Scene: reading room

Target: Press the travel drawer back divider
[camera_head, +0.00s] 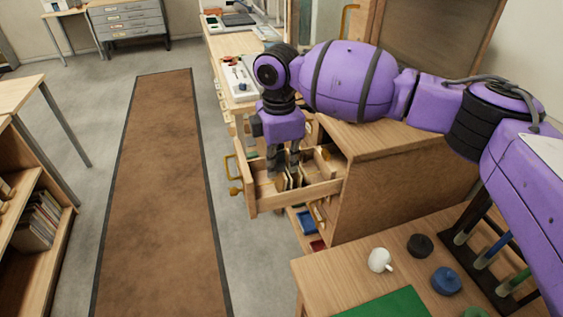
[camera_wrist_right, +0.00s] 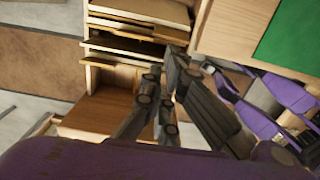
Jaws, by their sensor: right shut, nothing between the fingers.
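An open wooden drawer (camera_head: 262,200) sticks out from the wooden cabinet (camera_head: 385,185) in the head view. Several thin upright dividers or cards (camera_head: 294,180) stand inside it. I cannot tell for sure which one is the back divider. My right gripper (camera_head: 283,172) reaches down into the drawer from above, its fingers shut and empty, close to these uprights. In the right wrist view the fingers (camera_wrist_right: 170,85) point toward wooden slats (camera_wrist_right: 125,48). The fingers hide part of them, and contact cannot be told. My left gripper is not in view.
A side table at the lower right holds a white mug (camera_head: 379,260), a black lidded pot (camera_head: 420,245), a blue one (camera_head: 446,280) and a green mat (camera_head: 385,305). A bookshelf (camera_head: 35,220) stands at left. The brown runner (camera_head: 160,190) is clear.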

